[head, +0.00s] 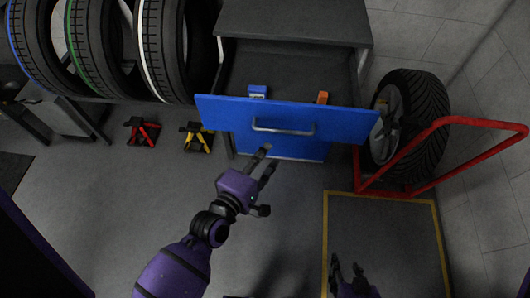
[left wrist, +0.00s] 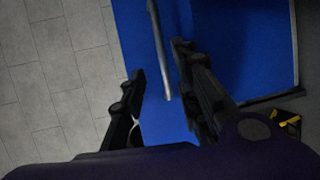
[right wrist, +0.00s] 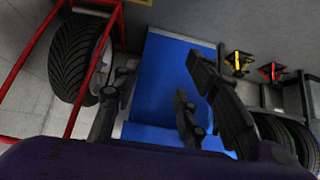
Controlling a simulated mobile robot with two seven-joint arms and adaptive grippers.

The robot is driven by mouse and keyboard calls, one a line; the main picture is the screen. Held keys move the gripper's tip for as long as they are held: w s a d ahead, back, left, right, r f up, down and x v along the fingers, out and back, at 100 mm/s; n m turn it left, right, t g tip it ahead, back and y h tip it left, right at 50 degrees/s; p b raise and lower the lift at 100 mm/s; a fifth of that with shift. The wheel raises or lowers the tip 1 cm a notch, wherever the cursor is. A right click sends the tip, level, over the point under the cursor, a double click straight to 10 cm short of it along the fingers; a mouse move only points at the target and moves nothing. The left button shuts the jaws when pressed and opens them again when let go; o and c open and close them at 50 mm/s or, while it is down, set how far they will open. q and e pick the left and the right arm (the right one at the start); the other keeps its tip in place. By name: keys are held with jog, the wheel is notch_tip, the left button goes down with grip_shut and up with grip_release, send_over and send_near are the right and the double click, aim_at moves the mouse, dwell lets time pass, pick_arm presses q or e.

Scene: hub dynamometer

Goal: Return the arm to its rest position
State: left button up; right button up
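My left gripper (head: 266,162) is in front of the blue drawer front (head: 222,113) and its metal handle (head: 284,131). Its two fingers are apart with nothing between them in the head view. In the left wrist view the fingers (left wrist: 160,66) stand apart, with the handle (left wrist: 158,45) showing beyond them; I see no contact. My right gripper (head: 346,270) is low at the bottom of the head view, over the floor. In the right wrist view its fingers (right wrist: 160,75) are wide apart and empty. The drawer is pulled open from the grey cabinet (head: 295,22).
A blue item (head: 257,91) and an orange item (head: 322,97) show inside the drawer. A red tube frame (head: 440,122) with a tyre (head: 432,120) stands right. Racked tyres (head: 165,50) are at upper left.

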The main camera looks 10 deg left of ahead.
dwell(0.3)
pick_arm(q)
jog(key=s+a+f+m+g+y+p, duration=0.1)
jog(key=s+a+f+m, duration=0.3)
jog(key=s, duration=0.4)
jog(key=s+a+f+m+g+y+p, duration=0.1)
jog(key=s+a+f+m+g+y, duration=0.2)
jog(key=s+a+f+m, duration=0.1)
jog(key=s+a+f+m+g+y+p, duration=0.1)
jog(key=s+a+f+m+g, duration=0.1)
jog(key=s+a+m, duration=0.4)
jog(key=s+f, duration=0.1)
jog(key=s, duration=0.4)
jog(key=shift+s+a+f+m+y, duration=0.25)
jog(key=shift+s+f+m+y, duration=0.05)
jog(key=shift+f+m+y, duration=0.1)
pick_arm(e)
jog(key=r, duration=0.2)
jog(key=shift+w+a+r, duration=0.3)
jog(key=shift+a+r, duration=0.05)
jog(key=shift+w+a+r, duration=0.1)
jog(key=shift+w, duration=0.05)
jog(key=shift+w+a+r, duration=0.15)
jog(key=shift+w, duration=0.3)
